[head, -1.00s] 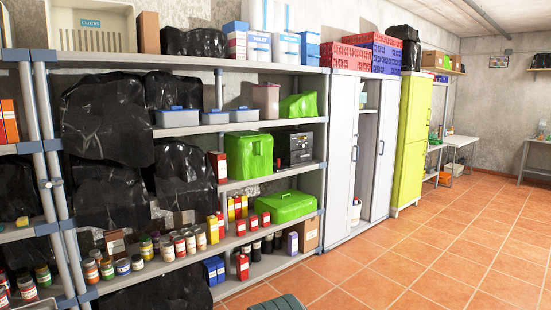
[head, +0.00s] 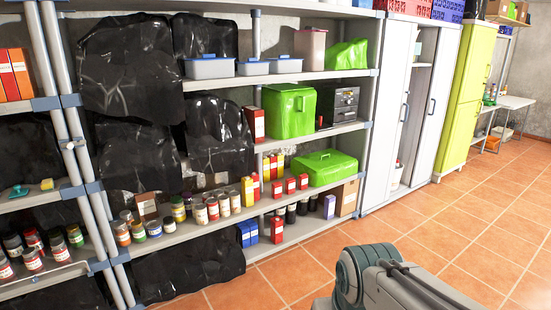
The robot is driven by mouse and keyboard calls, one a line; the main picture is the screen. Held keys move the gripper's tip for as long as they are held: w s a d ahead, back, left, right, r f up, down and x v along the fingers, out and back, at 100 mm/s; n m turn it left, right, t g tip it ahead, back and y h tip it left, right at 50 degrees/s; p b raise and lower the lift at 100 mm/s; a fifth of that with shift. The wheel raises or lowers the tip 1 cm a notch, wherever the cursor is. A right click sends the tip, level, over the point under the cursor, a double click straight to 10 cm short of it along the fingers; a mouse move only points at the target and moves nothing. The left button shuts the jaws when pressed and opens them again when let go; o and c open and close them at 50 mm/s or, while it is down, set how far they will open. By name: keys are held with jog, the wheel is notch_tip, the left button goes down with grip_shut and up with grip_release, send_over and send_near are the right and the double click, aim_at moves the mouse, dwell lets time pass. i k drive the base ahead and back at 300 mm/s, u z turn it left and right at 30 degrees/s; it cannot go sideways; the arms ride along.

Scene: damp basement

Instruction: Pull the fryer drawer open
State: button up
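A boxy black and grey appliance (head: 337,105) stands on the middle shelf of the grey shelving unit, at the right end. It appears to be the fryer; its drawer is too small to make out clearly. A green bin (head: 289,110) stands close to its left. My gripper is out of view; only a grey link of my arm shows at the bottom right, over the floor and well short of the shelves.
A green lidded box (head: 325,168) and small cartons sit on the shelf below the appliance. A white cabinet (head: 388,110) stands just right of the shelving. The tiled floor (head: 470,225) is clear at the right. Jars (head: 200,213) line the lower shelf.

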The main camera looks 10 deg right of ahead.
aim_at(339, 112)
jog(key=z, duration=0.6)
jog(key=i, duration=1.95)
jog(key=z, duration=0.2)
jog(key=i, duration=2)
jog(key=u, duration=0.7)
jog(key=i, duration=0.95)
jog(key=u, duration=0.35)
